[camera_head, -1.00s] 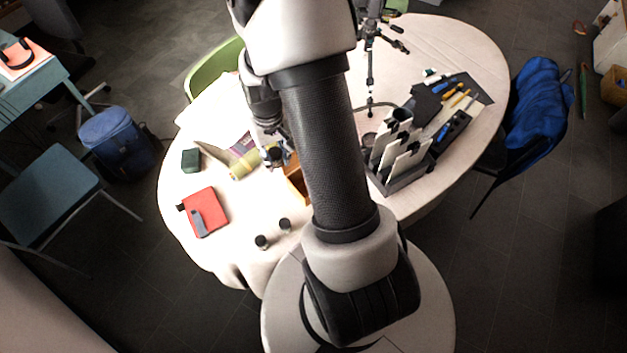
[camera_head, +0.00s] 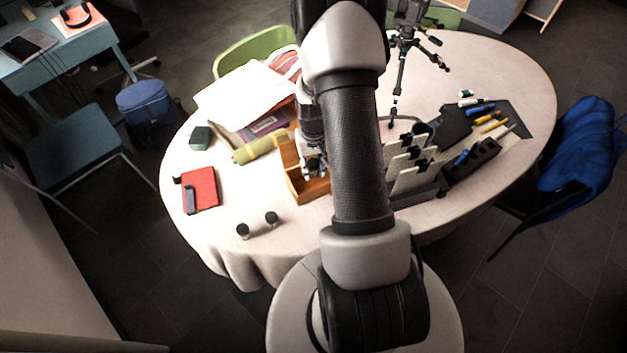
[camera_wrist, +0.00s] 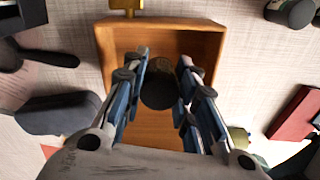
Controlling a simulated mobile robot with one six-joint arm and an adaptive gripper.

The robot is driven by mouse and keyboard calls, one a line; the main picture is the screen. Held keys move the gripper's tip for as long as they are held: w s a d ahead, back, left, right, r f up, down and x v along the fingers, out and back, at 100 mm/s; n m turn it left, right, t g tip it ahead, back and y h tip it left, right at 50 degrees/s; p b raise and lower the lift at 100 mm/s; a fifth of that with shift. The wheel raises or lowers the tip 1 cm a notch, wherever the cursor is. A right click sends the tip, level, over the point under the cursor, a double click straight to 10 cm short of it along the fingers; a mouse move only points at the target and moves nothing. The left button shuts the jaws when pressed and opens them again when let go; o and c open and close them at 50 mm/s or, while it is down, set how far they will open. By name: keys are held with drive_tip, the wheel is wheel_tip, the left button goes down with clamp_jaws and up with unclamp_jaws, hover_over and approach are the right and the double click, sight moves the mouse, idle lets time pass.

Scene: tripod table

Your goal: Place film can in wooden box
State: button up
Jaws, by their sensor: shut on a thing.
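The wooden box (camera_head: 318,188) stands on the round table, partly hidden behind my arm in the head view. In the wrist view the box (camera_wrist: 208,48) lies under my gripper, its open top facing me. My gripper (camera_wrist: 160,85) is shut on a dark film can (camera_wrist: 158,92), held between the two fingers over the box's inside. I cannot tell how far the can is above the box floor. In the head view my gripper (camera_head: 314,168) is at the box. Two other dark film cans (camera_head: 243,231) (camera_head: 271,218) stand on the table at the front left.
A red notebook (camera_head: 203,188) and a yellow-green roll (camera_head: 255,149) lie left of the box. A dark holder with upright cards (camera_head: 412,170) stands to the right. A tripod (camera_head: 398,85) stands behind. Bare tablecloth lies around the two cans.

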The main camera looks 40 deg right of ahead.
sight(314, 184)
drive_tip(key=shift+f+b, duration=0.75)
drive_tip(key=shift+f, duration=2.25)
drive_tip(key=shift+f, duration=0.25)
drive_tip(key=o, duration=0.9)
drive_tip(key=shift+r, duration=0.1)
